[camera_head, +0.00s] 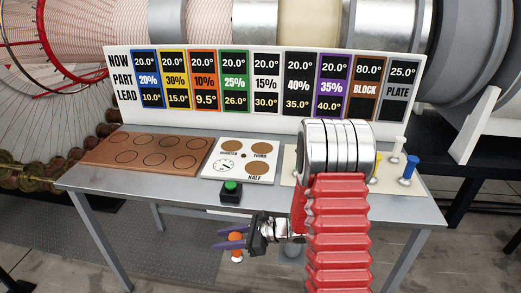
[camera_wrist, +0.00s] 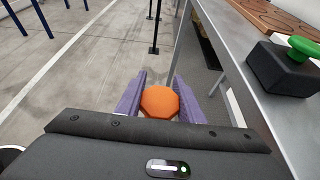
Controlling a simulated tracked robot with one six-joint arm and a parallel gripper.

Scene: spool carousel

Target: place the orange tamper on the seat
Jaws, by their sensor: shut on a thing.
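My gripper (camera_head: 232,239) has purple fingers and is shut on the orange tamper (camera_head: 237,241), in front of and lower than the table's front edge. In the wrist view the tamper's orange faceted top (camera_wrist: 160,102) sits between both fingers, with the floor beyond. Its lower part is hidden in that view. A brown board (camera_head: 148,147) with several round marked places lies on the table's left. A white panel (camera_head: 222,169) beside it has brown discs marked QUARTER, THIRD and HALF, and a dial. I cannot tell which place is the seat.
A green button on a black box (camera_head: 231,192) sits at the table's (camera_head: 130,182) front edge, right of my gripper in the wrist view. Blue (camera_head: 410,168), white (camera_head: 398,146) and yellow tampers stand on a cream plate at right, partly behind my arm. A sign (camera_head: 270,85) stands at the back.

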